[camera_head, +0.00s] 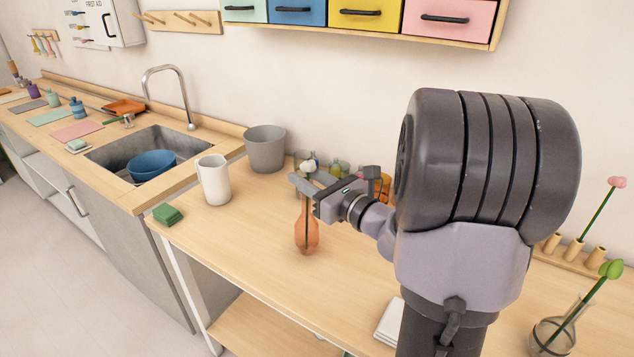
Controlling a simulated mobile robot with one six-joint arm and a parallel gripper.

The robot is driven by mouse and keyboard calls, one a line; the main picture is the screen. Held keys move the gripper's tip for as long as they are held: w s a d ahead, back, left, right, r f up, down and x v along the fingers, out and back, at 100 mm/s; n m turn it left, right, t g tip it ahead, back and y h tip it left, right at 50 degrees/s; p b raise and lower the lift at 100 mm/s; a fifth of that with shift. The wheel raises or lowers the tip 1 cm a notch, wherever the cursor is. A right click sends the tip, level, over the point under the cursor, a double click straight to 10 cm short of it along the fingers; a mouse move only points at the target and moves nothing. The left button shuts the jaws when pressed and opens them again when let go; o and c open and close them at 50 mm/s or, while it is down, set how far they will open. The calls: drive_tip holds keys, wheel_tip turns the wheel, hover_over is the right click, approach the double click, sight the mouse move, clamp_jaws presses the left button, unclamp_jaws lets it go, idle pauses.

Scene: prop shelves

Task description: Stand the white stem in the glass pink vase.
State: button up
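The white stem shows its white bloom (307,166) just above my gripper's fingers. A thin dark line, which looks like its stalk, runs upright down inside the salmon-pink glass vase (313,238). That vase stands upright on the wooden counter. My gripper (308,184) is level and close above the vase's mouth, with its fingers at the stem just below the bloom. The near finger hides part of the stalk and the vase's rim. The gap between the fingers is hidden, so I cannot see whether they press on the stem.
Several small bottles (338,168) stand behind my gripper. A grey bin (265,150) and a white pitcher (214,180) stand left of the vase. A green sponge (168,214) lies near the edge. A clear vase (553,338) with a green flower stands at right.

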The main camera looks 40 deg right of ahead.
drive_tip(key=s+d+p, duration=0.1)
drive_tip(key=s+p, duration=0.2)
drive_tip(key=s, duration=1.4)
drive_tip(key=shift+d, duration=0.1)
drive_tip(key=w+a+n+g+y, duration=0.3)
drive_tip(key=a+n+g+y, duration=0.5)
drive_tip(key=a, duration=0.7)
drive_tip(key=s+a+n+g+h, duration=0.2)
drive_tip(key=a+n, duration=0.4)
drive_tip(key=n, duration=0.5)
drive_tip(key=s+a+n+g+h, duration=0.2)
drive_tip(key=s+a+n+h, duration=0.3)
drive_tip(key=n, duration=0.6)
drive_tip(key=s+a, duration=0.1)
drive_tip(key=a, duration=0.1)
drive_tip(key=shift+s+a+f+n, duration=0.2)
drive_tip(key=shift+s+a+n, duration=0.1)
drive_tip(key=shift+n, duration=0.1)
